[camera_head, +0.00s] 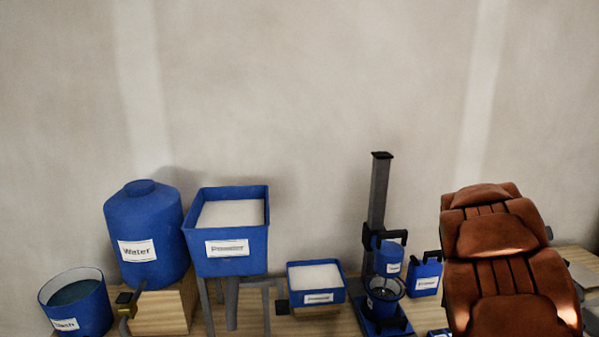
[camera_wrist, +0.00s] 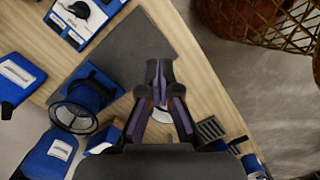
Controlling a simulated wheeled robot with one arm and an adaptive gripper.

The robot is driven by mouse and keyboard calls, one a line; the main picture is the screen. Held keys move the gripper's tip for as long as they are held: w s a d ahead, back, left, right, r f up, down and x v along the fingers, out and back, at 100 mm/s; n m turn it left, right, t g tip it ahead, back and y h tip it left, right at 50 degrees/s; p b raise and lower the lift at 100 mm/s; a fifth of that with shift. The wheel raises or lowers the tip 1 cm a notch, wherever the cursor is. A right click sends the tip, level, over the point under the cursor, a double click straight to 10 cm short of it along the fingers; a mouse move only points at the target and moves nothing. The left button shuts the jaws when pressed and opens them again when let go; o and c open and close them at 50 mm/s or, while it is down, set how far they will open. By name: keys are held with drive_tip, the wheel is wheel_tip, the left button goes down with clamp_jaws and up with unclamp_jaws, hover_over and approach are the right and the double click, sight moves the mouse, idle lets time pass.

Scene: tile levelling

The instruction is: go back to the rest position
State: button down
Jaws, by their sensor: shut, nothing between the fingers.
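My gripper (camera_wrist: 158,88) shows in the wrist view, its two fingers together and nothing between them. It is above the wooden bench (camera_wrist: 199,77) and a dark grey mat (camera_wrist: 125,45). In the head view the gripper does not show. The brown padded seat-like shape at the right of the head view hides part of the bench there.
A blue water tank (camera_head: 146,225), a blue powder hopper (camera_head: 203,244), a low blue tray (camera_head: 293,290) and a blue bucket (camera_head: 92,309) stand along the wall. A mixer stand (camera_head: 379,190) is right of them. A wire basket (camera_wrist: 287,35) is at the wrist view's upper right.

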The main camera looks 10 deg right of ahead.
drive_tip(key=s+a+r+m, duration=0.4)
drive_tip(key=s+a+r, duration=0.15)
drive_tip(key=a, duration=0.35)
drive_tip(key=s+a+r+m, duration=0.1)
drive_tip(key=s+a+m, duration=0.2)
drive_tip(key=s+a, duration=0.5)
drive_tip(key=s+a+r+m+g, duration=0.1)
drive_tip(key=s+a+r+m, duration=0.1)
drive_tip(key=s+a, duration=0.6)
drive_tip(key=s+m, duration=0.1)
drive_tip(key=s, duration=0.3)
drive_tip(key=shift+a+m+y+p, duration=0.15)
drive_tip(key=shift+m+y+p, duration=0.15)
drive_tip(key=shift+p, duration=0.1)
